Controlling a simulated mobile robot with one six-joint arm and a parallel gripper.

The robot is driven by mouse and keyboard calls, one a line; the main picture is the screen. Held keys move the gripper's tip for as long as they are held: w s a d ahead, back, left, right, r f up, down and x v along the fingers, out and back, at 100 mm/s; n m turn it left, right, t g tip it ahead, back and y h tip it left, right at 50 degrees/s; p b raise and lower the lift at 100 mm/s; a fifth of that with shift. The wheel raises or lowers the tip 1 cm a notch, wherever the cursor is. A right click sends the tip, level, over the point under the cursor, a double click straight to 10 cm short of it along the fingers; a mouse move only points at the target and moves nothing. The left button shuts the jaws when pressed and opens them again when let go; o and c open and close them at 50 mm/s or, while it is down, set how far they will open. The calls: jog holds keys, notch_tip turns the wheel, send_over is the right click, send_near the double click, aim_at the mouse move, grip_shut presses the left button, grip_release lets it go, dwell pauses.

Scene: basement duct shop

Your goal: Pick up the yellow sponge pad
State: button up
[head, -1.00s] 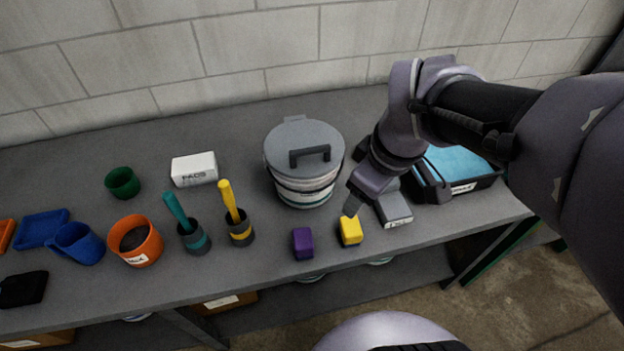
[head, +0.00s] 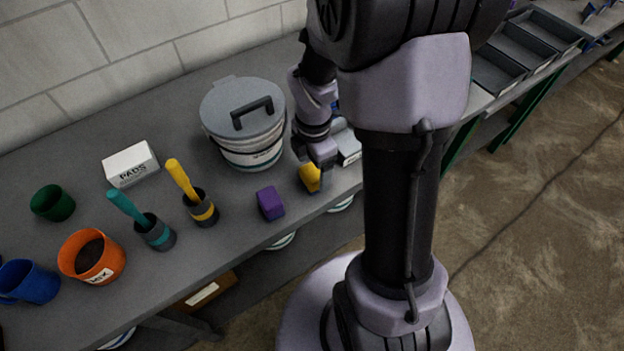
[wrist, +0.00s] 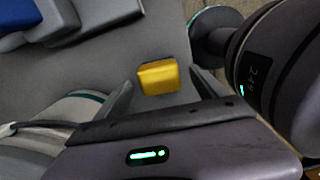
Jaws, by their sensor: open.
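The yellow sponge pad (head: 310,178) is a small block on the grey bench near its front edge. In the head view my gripper (head: 318,160) is right at the pad and hides part of it. In the wrist view the pad (wrist: 158,77) lies between and beyond the two spread fingers of my gripper (wrist: 160,95). The gripper is open, and I see no finger closed on the pad.
A purple block (head: 270,203) lies to the left of the pad. A lidded bucket (head: 245,125) stands behind, and a grey box (head: 346,146) lies to the right. The bench (head: 235,225) is bare in front of the purple block.

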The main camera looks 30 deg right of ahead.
aim_at(313, 172)
notch_tip(313, 172, down, 4)
jog(key=shift+w+a+f+b, duration=0.1)
jog(key=shift+f+b, duration=0.05)
jog(key=shift+b, duration=0.75)
jog(key=shift+c, duration=0.6)
jog(key=c, duration=1.4)
jog(key=shift+o, duration=0.2)
jog(key=shift+r+p, duration=0.45)
jog(key=shift+r, duration=0.25)
jog(key=r+p, duration=0.1)
jog(key=s+r, duration=0.1)
jog(key=shift+r+p, duration=0.4)
jog(key=s+d+r+b, duration=0.1)
jog(key=s+b, duration=0.6)
jog(key=s, duration=0.8)
jog(key=shift+d, duration=0.15)
